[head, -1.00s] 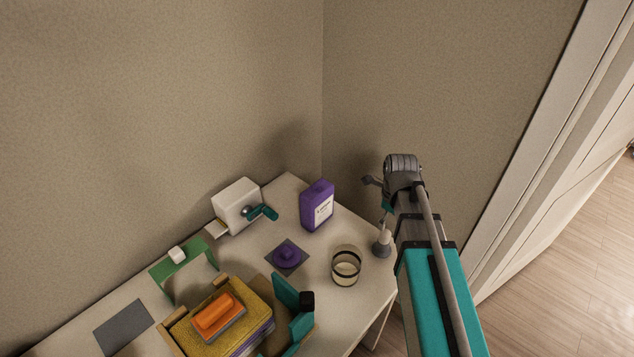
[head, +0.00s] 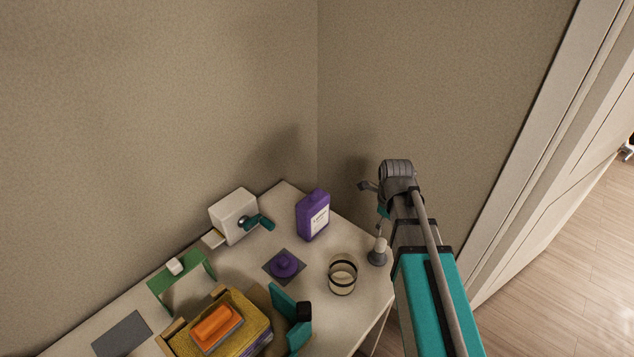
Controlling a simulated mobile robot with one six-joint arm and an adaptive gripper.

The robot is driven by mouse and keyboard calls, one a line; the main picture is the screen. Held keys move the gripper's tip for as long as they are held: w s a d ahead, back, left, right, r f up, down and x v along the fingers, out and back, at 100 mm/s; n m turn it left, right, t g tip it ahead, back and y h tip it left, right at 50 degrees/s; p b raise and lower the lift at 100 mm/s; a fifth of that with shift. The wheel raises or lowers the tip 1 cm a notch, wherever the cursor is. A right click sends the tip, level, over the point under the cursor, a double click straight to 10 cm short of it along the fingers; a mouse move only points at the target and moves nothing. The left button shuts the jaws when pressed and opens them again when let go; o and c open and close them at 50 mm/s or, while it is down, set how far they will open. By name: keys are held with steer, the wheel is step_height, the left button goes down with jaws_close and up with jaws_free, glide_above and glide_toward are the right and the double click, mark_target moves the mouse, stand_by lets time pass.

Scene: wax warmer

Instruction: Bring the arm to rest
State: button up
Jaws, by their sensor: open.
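My arm reaches up from the lower right, with a teal link and a grey wrist at its top. My gripper (head: 371,187) is at the far end, small, dark and partly hidden by the wrist. It is open, and I see nothing held in it. It is above the table's right edge, near the corner of the walls and apart from the purple bottle (head: 313,216) to its left. A small grey stand (head: 377,258) shows just left of my arm, on the table's right edge.
Open floor lies right.

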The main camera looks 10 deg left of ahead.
steer(key=s+d+f+n+b, duration=0.1)
steer(key=s+d+n, duration=0.3)
steer(key=n, duration=0.8)
steer(key=s+d+f+n+b, duration=0.2)
steer(key=s+d+n, duration=0.2)
steer(key=n, duration=0.8)
steer(key=shift+s+d+f, duration=0.15)
steer(key=shift+s+d, duration=0.2)
steer(key=shift+d, duration=0.85)
